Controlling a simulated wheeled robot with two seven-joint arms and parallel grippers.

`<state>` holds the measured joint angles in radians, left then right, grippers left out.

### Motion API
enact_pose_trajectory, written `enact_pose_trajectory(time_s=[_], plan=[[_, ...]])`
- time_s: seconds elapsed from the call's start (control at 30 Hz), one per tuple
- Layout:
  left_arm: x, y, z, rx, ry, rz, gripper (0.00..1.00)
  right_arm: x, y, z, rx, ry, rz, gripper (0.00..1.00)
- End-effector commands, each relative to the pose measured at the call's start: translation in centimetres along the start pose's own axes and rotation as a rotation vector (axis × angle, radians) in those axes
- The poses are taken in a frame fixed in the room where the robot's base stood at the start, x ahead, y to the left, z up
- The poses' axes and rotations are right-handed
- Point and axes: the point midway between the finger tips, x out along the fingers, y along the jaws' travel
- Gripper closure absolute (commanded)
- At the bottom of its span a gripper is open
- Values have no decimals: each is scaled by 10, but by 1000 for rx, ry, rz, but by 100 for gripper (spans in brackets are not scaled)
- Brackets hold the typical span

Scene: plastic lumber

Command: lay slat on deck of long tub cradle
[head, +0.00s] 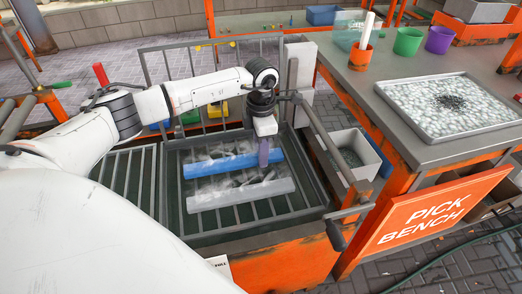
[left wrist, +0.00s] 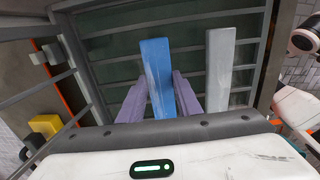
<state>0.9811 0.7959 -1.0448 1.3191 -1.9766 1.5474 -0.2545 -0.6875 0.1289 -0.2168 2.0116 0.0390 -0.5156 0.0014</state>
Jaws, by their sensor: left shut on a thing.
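The blue slat (head: 219,164) lies crosswise at the bars of a dark barred cradle (head: 207,220) in the head view. A pale grey slat (head: 240,194) lies roughly parallel on the near side, apart from it. My left gripper (head: 264,152) points down at the right end of the blue slat. In the left wrist view, its two purple fingers (left wrist: 159,82) stand on both sides of the blue slat (left wrist: 156,60), shut on it. The grey slat (left wrist: 219,62) is to the right there. Whether the blue slat touches the bars, I cannot tell. My right gripper is not visible.
An upright barred gate (head: 215,62) stands behind the cradle. A grey bin (head: 352,154) sits right of it, by the orange pick bench (head: 435,212). The bench carries a tray of pale pieces (head: 412,110) and cups. Bare bars show left of the slats.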

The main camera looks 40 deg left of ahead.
Motion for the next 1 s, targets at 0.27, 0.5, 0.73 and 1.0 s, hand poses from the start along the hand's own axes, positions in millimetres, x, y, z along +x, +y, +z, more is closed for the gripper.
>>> enact_pose_trajectory(time_s=[0.27, 0.5, 0.73, 1.0], plan=[[3, 0, 0, 0, 0, 0, 97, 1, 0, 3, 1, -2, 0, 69], [8, 0, 0, 0, 0, 0, 97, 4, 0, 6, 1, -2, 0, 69], [13, 0, 0, 0, 0, 0, 97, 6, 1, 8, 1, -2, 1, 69], [14, 0, 0, 0, 0, 0, 47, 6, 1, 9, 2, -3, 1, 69]])
